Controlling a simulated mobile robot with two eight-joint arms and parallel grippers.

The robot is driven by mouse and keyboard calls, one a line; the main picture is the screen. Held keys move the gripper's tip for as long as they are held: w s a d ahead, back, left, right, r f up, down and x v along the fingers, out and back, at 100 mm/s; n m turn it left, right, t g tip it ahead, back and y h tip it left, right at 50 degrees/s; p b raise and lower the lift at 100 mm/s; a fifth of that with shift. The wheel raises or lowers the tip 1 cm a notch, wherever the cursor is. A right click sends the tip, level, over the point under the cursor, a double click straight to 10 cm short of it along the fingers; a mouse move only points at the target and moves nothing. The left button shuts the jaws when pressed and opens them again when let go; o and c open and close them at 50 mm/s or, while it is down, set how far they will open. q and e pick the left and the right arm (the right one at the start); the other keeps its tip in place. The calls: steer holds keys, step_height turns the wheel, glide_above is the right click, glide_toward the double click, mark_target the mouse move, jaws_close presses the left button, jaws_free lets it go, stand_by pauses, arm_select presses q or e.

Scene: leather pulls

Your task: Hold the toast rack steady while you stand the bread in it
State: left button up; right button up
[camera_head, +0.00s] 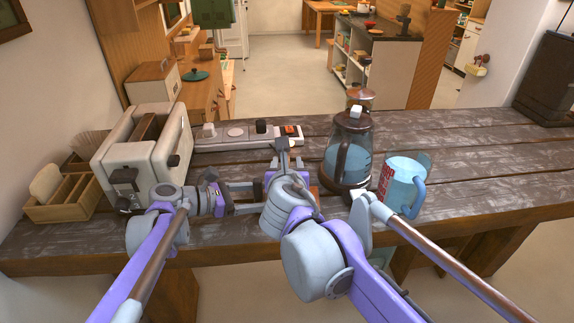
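A wooden rack with upright dividers (75,212) stands at the table's left end, beside the toaster. A pale rounded piece like a bread slice (45,183) stands in its left part; I cannot tell for sure that it is bread. My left gripper (246,198) points right, low over the table's front middle. Its two fingers are apart with dark table between them. It is well to the right of the rack. My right gripper (288,150) points away over the table's middle, just left of the glass coffee pot. Its fingertips are small and partly hidden by its wrist.
A cream toaster (130,155) stands between the rack and my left gripper. A long pale panel with knobs (235,135) lies behind the grippers. A glass coffee pot (350,140) and a blue mug (400,185) stand on the right.

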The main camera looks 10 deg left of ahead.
step_height(320, 180, up, 8)
steer(key=shift+r, duration=0.25)
stand_by(0.6)
